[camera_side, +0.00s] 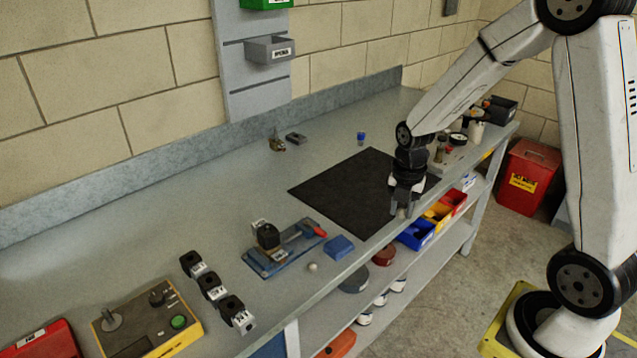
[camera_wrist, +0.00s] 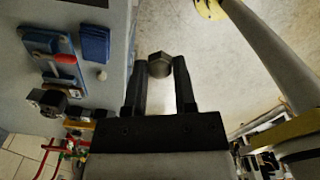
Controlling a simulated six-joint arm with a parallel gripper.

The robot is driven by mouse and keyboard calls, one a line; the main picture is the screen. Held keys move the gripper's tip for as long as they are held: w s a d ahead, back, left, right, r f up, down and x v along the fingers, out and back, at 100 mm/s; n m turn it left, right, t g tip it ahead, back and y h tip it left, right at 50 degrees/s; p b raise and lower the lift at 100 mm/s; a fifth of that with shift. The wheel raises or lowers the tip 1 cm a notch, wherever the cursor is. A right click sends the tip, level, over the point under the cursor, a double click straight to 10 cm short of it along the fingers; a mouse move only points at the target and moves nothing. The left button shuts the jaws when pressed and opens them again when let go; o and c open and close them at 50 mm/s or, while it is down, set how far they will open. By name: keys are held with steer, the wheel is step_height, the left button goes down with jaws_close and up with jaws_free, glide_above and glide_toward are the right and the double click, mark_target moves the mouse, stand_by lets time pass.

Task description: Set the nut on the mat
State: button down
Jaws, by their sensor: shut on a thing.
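The nut (camera_wrist: 159,65) is a grey metal hexagon, held between the two fingertips of my gripper (camera_wrist: 160,72) in the wrist view. In the side view my gripper (camera_side: 402,208) points down near the bench's front edge, by the front right part of the mat, and the nut is too small there to make out clearly. The mat (camera_side: 345,188) is a flat black square on the bench. Its right corner is partly hidden by my gripper.
A blue block (camera_side: 339,246), a small pale ball (camera_side: 312,267) and a blue vise (camera_side: 270,258) stand left of the mat. A blue-capped item (camera_side: 361,138) is behind it. Coloured bins (camera_side: 416,235) sit below the front edge. The mat's surface is clear.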

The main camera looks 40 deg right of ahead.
steer(key=w+d+f, duration=0.1)
steer(key=w+f, duration=0.2)
steer(key=w, duration=0.3)
glide_above(365, 228)
steer(key=s, duration=0.1)
step_height(365, 228, down, 4)
steer(key=shift+s+a+f, duration=0.15)
steer(key=shift+w+f, duration=0.35)
steer(key=shift+f, duration=0.05)
steer(key=shift+w+f, duration=0.15)
steer(key=shift+f, duration=0.05)
steer(key=shift+w+f, duration=0.1)
steer(key=shift+f, duration=1.55)
